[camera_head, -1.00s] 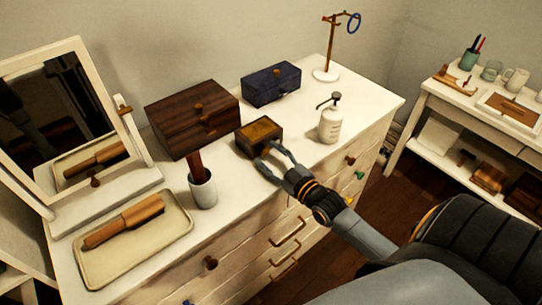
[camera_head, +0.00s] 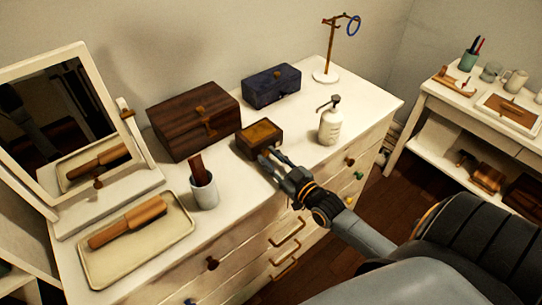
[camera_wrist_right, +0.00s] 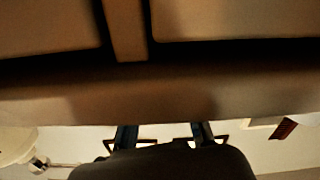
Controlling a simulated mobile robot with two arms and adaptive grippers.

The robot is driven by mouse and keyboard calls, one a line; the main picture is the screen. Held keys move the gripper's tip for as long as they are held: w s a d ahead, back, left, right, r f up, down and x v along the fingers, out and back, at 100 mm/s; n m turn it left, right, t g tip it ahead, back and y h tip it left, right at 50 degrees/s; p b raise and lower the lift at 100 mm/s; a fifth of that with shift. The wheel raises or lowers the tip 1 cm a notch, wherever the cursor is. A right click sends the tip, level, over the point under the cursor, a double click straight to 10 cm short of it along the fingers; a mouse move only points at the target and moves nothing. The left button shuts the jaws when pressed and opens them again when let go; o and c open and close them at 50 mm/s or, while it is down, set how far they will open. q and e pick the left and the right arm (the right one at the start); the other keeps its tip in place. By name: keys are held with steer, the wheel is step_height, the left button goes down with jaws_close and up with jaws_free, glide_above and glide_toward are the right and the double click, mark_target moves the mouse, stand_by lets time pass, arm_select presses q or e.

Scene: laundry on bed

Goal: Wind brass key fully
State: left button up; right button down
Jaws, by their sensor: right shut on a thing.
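A small wooden box with a gold-brown panel on top (camera_head: 260,136) stands on the white dresser, in front of the blue box. My right gripper (camera_head: 268,156) is at its front side, low near the dresser top, with its fingers drawn close together. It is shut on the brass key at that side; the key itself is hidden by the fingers. In the right wrist view, a large brown surface fills the top and my two dark finger parts (camera_wrist_right: 162,135) show below it. My left gripper is not in view.
A tray (camera_head: 140,262) with a brush and a mirror (camera_head: 60,120) are at left.

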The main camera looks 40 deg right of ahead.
steer(key=shift+m+p, duration=0.35)
steer(key=shift+m, duration=0.85)
steer(key=c, duration=1.1)
jaws_free()
steer(key=shift+s, duration=0.1)
steer(key=s, duration=0.8)
steer(key=s+d, duration=0.1)
steer(key=s, duration=0.2)
steer(key=shift+s, duration=0.4)
